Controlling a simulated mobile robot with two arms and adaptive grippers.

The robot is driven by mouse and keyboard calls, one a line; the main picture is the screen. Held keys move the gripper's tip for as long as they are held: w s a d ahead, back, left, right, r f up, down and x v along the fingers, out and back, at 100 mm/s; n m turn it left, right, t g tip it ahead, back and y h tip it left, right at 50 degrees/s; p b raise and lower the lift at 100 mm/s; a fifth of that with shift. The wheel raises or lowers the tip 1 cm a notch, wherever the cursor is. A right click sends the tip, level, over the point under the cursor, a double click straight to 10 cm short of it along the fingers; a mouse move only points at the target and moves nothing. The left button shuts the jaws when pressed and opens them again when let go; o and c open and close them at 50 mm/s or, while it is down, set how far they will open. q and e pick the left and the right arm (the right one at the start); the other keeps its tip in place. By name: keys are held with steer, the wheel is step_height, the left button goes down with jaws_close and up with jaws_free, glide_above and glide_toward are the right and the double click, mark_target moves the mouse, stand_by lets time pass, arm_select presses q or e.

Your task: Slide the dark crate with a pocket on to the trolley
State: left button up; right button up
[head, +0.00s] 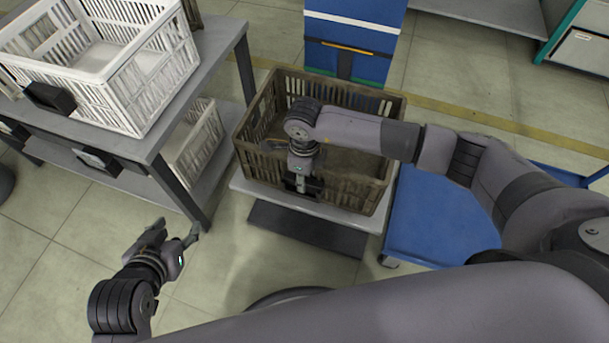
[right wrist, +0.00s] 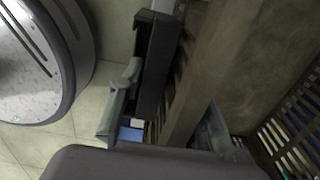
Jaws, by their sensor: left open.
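The dark brown slatted crate (head: 372,188) sits upright on a low grey stand (head: 345,217) in the middle of the head view. A black pocket (head: 290,183) is on its near wall; it also shows in the right wrist view (right wrist: 157,60). The blue flat trolley (head: 435,222) stands just right of the stand, partly behind my right arm. My right gripper (head: 303,182) points down at the crate's near wall, fingers on either side of wall and pocket; I cannot tell whether they press. My left gripper (head: 178,240) is open and empty, low over the floor left of the stand.
A grey table (head: 190,100) at the left holds a white crate (head: 150,88), with another white crate (head: 195,150) on its lower shelf. A blue cabinet (head: 355,35) stands behind the dark crate. Floor shows between table and stand.

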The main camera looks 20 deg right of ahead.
jaws_close()
stand_by(0.6)
